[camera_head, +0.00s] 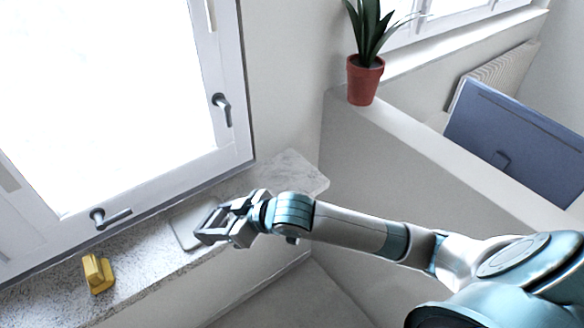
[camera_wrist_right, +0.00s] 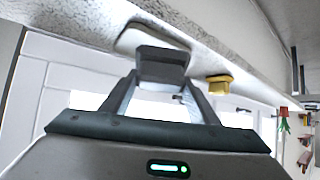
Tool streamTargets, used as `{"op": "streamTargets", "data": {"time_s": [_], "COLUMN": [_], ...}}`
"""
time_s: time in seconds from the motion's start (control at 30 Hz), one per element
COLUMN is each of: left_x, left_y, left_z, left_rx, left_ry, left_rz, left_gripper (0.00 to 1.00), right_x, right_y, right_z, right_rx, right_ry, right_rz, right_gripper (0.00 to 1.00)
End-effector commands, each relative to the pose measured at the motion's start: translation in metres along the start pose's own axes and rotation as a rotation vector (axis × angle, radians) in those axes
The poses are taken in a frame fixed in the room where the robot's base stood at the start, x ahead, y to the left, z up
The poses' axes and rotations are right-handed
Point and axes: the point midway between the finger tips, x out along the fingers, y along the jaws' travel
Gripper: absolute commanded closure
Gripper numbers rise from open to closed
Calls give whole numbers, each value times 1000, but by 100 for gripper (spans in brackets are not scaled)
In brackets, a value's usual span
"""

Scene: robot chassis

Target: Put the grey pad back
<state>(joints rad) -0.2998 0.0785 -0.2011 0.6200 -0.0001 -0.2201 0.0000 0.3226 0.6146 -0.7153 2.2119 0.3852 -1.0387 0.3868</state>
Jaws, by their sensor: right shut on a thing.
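The grey pad (camera_head: 186,232) is a thin, pale, flat piece with rounded corners, at the stone window sill. My right gripper (camera_head: 207,232) reaches over the sill from the right and is shut on the pad's near side, covering part of it. In the right wrist view the pad (camera_wrist_right: 128,40) shows beyond the closed fingertips (camera_wrist_right: 163,62), against the speckled sill. I cannot tell whether the pad touches the sill. My left gripper is in neither view.
A yellow block-like object (camera_head: 97,273) stands on the sill (camera_head: 50,298), left of the pad. A window handle (camera_head: 110,217) sticks out above the sill. A potted plant (camera_head: 364,82) stands on the ledge to the right. The sill's far right end is bare.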

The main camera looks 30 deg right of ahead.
Motion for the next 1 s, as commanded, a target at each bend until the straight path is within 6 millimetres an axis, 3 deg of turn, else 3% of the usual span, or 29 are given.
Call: {"op": "streamTargets", "data": {"time_s": [0.03,0.17,0.3,0.5,0.7,1.0], "left_x": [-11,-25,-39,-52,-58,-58], "left_y": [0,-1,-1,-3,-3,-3], "left_z": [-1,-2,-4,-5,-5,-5], "left_rx": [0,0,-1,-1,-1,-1], "left_ry": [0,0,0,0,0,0], "left_rz": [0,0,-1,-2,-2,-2], "left_gripper": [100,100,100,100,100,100], "right_x": [-8,-29,-68,-126,-162,-169], "right_y": [19,68,133,203,236,242], "right_z": [-3,9,20,28,30,31], "right_rx": [18,135,316,552,683,715], "right_ry": [-61,-218,-365,-482,-527,-536], "right_rz": [49,179,331,486,559,573], "right_gripper": [64,64,64,64,64,64]}}
